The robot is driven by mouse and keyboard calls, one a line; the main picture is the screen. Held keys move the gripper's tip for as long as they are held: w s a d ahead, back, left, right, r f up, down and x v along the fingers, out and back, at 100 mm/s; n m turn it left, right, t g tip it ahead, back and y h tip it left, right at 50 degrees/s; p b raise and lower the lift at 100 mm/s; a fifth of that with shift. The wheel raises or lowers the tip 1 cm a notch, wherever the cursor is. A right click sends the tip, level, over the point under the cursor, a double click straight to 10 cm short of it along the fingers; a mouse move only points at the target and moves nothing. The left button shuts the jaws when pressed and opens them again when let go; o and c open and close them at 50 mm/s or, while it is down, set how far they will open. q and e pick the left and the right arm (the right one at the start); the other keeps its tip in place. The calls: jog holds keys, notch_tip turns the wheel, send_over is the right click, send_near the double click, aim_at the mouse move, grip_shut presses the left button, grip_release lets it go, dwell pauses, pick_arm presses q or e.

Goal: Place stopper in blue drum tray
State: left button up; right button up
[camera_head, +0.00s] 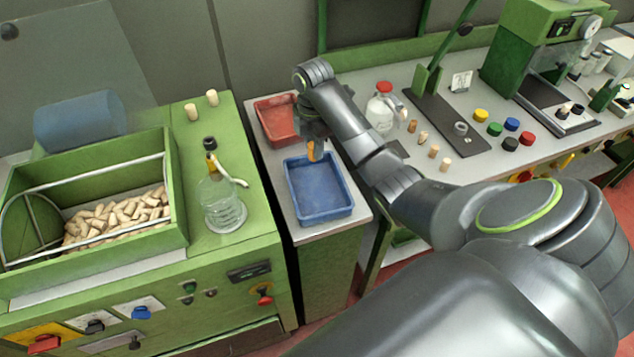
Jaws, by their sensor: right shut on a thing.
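The blue tray (338,208) sits on a grey-topped stand and looks empty. My right gripper (314,150) is above the back edge of the blue tray, pointing down. It is shut on a small orange-brown stopper (312,152), held near the tray's back rim. From this angle I cannot tell how high above the tray floor the stopper is. My right arm crosses from the lower right. My left gripper is not in view.
A red tray (271,121) sits just behind the blue one. A green drum machine (184,205) with many corks stands left. A glass flask (224,212) is on it.

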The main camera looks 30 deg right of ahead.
aim_at(314, 183)
jog(key=shift+s+a+r+n, duration=0.1)
jog(key=shift+r+n, duration=0.05)
jog(key=shift+n, duration=0.65)
jog(key=shift+f+b, duration=0.35)
jog(key=shift+f, duration=0.1)
notch_tip(314, 183, down, 4)
jog(key=shift+r+b, duration=0.25)
jog(key=shift+b, duration=0.95)
notch_tip(314, 183, down, 5)
jog(key=shift+s+f+p, duration=0.1)
jog(key=shift+f+p, duration=0.05)
jog(key=shift+p, duration=0.35)
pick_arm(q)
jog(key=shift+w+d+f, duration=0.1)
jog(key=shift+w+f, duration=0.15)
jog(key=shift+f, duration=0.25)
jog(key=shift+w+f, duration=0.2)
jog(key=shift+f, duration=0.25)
pick_arm(e)
jog(key=shift+f, duration=0.15)
jog(key=shift+f, duration=0.2)
jog(key=o, duration=0.9)
